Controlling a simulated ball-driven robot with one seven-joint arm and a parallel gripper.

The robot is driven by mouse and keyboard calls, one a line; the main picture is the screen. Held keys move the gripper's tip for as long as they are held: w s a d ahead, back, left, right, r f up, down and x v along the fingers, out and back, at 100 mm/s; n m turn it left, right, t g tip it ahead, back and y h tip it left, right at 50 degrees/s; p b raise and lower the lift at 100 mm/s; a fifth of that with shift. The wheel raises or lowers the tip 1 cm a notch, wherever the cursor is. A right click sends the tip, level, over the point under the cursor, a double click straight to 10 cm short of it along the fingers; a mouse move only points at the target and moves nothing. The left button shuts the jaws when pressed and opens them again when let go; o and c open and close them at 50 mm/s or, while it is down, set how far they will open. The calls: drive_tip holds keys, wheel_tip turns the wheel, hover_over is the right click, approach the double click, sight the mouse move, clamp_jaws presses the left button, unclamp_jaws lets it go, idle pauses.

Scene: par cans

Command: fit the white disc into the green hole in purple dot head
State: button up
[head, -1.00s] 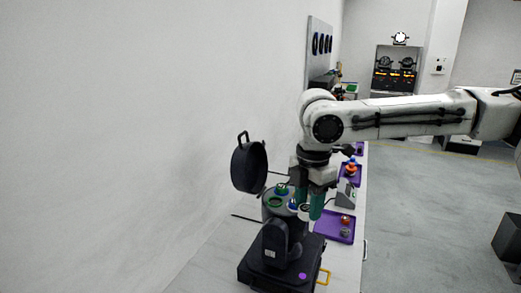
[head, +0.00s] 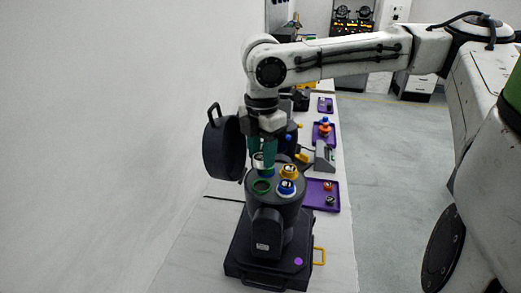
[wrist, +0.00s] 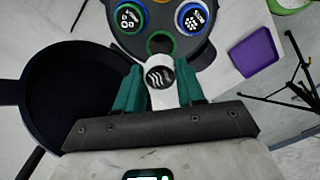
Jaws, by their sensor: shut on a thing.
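The purple dot head (head: 275,205) is a dark moving-head light on a black base with a purple dot (head: 298,261). Its round face points up. The green hole (head: 262,186) is a green-rimmed opening at the near left of that face; it also shows in the wrist view (wrist: 160,42). My gripper (head: 262,155) has green fingers and is above the far left part of the face. In the wrist view it is shut on the white disc (wrist: 160,77), which has a dark striped mark. The disc appears just below the green hole there, apart from it.
A yellow-ringed piece (head: 289,171) and a blue-ringed piece (head: 286,187) sit in the face. A purple tray (head: 322,195) with small parts lies to the right.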

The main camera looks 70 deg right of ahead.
drive_tip(key=b, duration=0.5)
hover_over(262, 187)
drive_tip(key=shift+f, duration=2.55)
drive_tip(key=shift+p, duration=0.5)
drive_tip(key=shift+p, duration=0.35)
drive_tip(key=shift+f+b, duration=0.35)
drive_tip(key=shift+f, duration=0.45)
drive_tip(key=o, duration=1.1)
wheel_tip(262, 187, up, 11)
drive_tip(key=shift+f, duration=0.15)
